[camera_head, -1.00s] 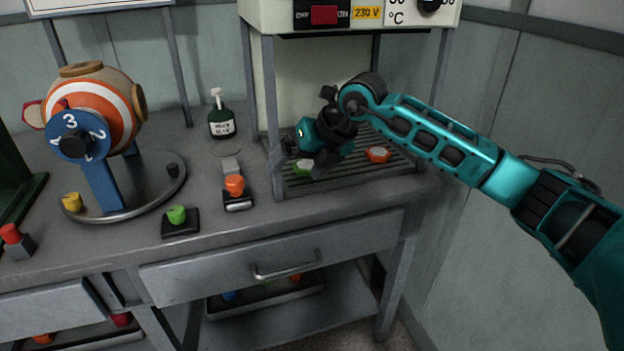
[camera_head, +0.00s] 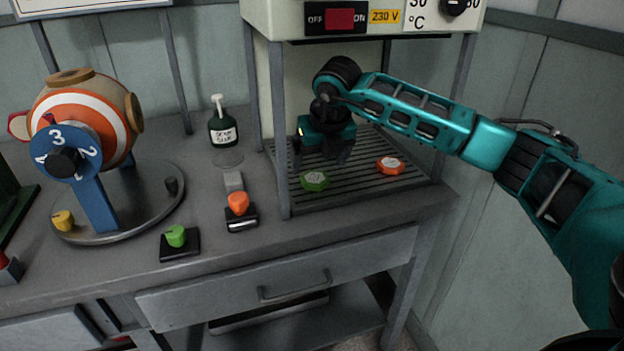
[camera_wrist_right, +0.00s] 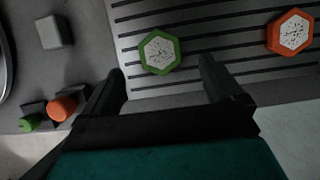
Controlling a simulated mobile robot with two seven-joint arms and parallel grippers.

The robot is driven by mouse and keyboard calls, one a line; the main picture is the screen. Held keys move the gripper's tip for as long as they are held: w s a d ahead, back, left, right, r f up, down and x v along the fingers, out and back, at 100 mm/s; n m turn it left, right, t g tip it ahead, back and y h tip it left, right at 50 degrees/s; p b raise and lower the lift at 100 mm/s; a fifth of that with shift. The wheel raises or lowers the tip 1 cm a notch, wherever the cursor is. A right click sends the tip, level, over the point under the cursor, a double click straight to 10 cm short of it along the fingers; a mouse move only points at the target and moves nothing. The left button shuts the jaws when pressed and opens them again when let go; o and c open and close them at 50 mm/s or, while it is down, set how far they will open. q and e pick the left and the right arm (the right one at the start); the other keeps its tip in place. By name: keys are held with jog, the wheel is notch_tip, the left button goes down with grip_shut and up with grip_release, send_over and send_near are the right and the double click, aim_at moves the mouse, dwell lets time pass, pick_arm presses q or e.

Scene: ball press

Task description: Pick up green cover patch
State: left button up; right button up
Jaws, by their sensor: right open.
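The green cover patch (camera_head: 315,180) is a small hexagonal piece with a speckled pale top. It lies on the slatted grate of the press, near the left front post. In the right wrist view the green patch (camera_wrist_right: 160,52) lies just ahead of the two fingers, roughly between their lines. My right gripper (camera_head: 325,160) is above and behind the patch, pointing down, with a gap to it. It is open and empty, with its fingers (camera_wrist_right: 160,85) spread apart. My left gripper is not in view.
An orange hexagonal patch (camera_head: 390,165) lies on the grate to the right. Press posts (camera_head: 277,130) stand close to the left. Left of the press are a grey cube (camera_head: 233,181), an orange knob (camera_head: 238,203), a green knob (camera_head: 176,236) and a dark bottle (camera_head: 222,127).

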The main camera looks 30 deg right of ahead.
aim_at(315, 178)
jog(key=x, duration=0.5)
jog(key=shift+s+f+b, duration=0.1)
jog(key=shift+b, duration=0.25)
jog(key=shift+c, duration=0.3)
jog(key=c, duration=1.1)
